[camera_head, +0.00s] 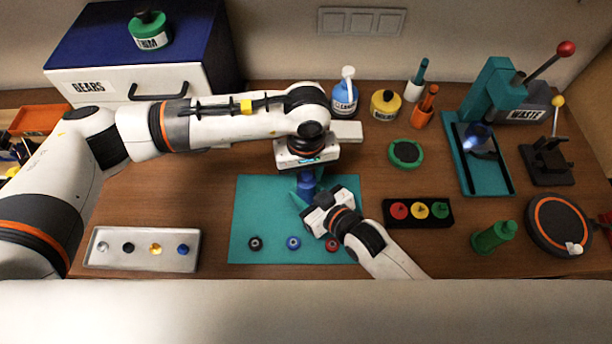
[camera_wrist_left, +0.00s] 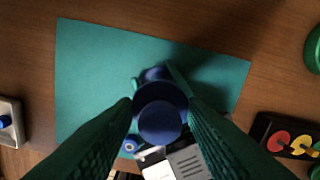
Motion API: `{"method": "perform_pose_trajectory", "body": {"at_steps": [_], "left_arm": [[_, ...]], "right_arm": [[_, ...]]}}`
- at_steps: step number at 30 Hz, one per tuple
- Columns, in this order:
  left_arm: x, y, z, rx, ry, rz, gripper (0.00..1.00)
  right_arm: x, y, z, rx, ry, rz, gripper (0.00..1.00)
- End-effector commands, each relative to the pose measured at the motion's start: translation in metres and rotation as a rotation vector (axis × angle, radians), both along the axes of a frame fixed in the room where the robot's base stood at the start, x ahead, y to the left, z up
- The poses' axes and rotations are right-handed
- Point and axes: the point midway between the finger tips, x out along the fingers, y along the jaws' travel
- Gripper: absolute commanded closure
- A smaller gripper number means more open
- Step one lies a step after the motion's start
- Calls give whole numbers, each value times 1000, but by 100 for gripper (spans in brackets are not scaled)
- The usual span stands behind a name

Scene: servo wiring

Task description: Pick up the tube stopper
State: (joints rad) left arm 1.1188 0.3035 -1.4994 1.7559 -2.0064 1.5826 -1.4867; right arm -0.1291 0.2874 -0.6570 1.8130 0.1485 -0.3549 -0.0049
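A blue, round-topped piece (camera_head: 306,184) stands on the teal mat, and I take it for the stopper or the tube bearing it. My left gripper (camera_head: 306,172) points down from directly above it. In the left wrist view the round blue top (camera_wrist_left: 160,120) sits between the dark ribbed fingers of the left gripper (camera_wrist_left: 161,106), close to both. I cannot tell whether they press on it. My right gripper (camera_head: 312,198) reaches in from the lower right, beside the blue piece. Its fingertips are mostly hidden, so its grip is unclear.
The teal mat (camera_head: 248,205) also holds black, blue and red rings along its front. A light tray (camera_head: 112,260) with small pieces lies left. Bare wood lies between.

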Motion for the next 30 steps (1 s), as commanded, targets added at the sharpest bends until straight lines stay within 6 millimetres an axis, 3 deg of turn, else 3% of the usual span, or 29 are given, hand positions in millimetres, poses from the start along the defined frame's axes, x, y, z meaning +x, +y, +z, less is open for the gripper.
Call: {"method": "perform_pose_trajectory", "body": {"at_steps": [3,11,14,24,30], "left_arm": [[0,0,0,0,0,0,83],[0,0,3,0,-1,0,83],[1,0,15,-1,-3,0,83],[1,0,80,0,-4,0,83],[0,0,99,0,-1,-1,83]], "right_arm": [[0,0,0,0,0,0,86],[0,0,0,1,1,0,86],[0,0,0,0,1,0,86],[0,0,0,-1,1,0,86],[0,0,0,-1,1,0,86]]}}
